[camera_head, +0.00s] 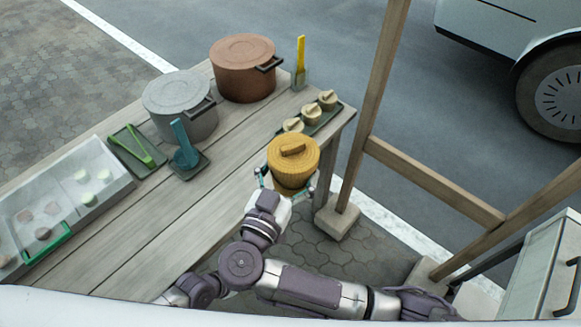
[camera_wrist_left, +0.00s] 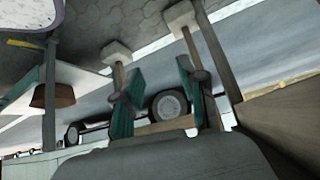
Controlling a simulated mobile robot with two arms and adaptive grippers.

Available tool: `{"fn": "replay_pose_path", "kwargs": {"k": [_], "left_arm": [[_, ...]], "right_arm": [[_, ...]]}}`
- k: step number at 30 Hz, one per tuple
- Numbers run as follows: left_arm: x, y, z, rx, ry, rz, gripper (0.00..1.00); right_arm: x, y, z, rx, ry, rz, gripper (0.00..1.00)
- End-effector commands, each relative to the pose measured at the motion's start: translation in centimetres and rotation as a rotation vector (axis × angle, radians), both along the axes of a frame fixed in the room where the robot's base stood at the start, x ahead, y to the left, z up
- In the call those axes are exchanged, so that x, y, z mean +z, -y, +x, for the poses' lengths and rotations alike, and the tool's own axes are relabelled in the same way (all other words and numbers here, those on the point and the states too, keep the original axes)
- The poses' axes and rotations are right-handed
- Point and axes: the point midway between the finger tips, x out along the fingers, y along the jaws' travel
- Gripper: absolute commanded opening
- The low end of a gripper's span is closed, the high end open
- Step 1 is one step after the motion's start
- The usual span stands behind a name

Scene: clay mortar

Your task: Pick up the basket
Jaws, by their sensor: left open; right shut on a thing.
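The basket (camera_head: 293,162) is a round, yellow woven one with a lid and a knob-like handle, upright at the right edge of the table in the head view. My right gripper (camera_head: 289,183) is shut on it, with its fingers around the basket's sides from the near side. Whether the basket's bottom touches the tabletop is hidden. My left gripper (camera_wrist_left: 160,95) shows only in the left wrist view. Its two teal fingers are apart with nothing held between them.
The wooden table (camera_head: 135,235) holds a grey pot (camera_head: 180,103), a brown pot (camera_head: 243,68), a tray of small baskets (camera_head: 312,118), utensils and a white food tray (camera_head: 60,203). A wooden frame (camera_head: 373,105) stands right of the basket.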

Motion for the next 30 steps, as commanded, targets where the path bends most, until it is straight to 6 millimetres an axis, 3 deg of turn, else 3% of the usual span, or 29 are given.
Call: {"fn": "replay_pose_path", "kwargs": {"k": [1, 6, 13, 18, 21, 24, 30], "left_arm": [[-2.6, -0.8, -1.4, 0.054, -0.051, 0.029, 0.41], [-9.4, -3.4, -7.2, 0.194, -0.212, 0.122, 0.41], [-15.9, -7.2, -16.6, 0.413, -0.414, 0.234, 0.41], [-18.3, -9.7, -22.1, 0.577, -0.504, 0.288, 0.41], [-18.9, -10.1, -24.2, 0.631, -0.536, 0.3, 0.41], [-19.2, -10.2, -25.4, 0.656, -0.553, 0.305, 0.41], [-19.3, -10.3, -25.7, 0.665, -0.558, 0.308, 0.41]], "right_arm": [[0.1, 0.0, 0.0, 0.0, 0.003, 0.001, 0.4], [0.1, 0.0, 0.0, 0.0, 0.003, 0.001, 0.4], [0.1, 0.0, 0.0, 0.0, 0.003, 0.001, 0.4], [0.1, 0.0, 0.0, 0.0, 0.003, 0.001, 0.4], [0.1, 0.0, 0.0, 0.0, 0.003, 0.001, 0.4], [0.1, 0.0, 0.0, 0.0, 0.003, 0.001, 0.4], [0.1, 0.1, 0.0, -0.001, 0.002, 0.0, 0.4]]}}
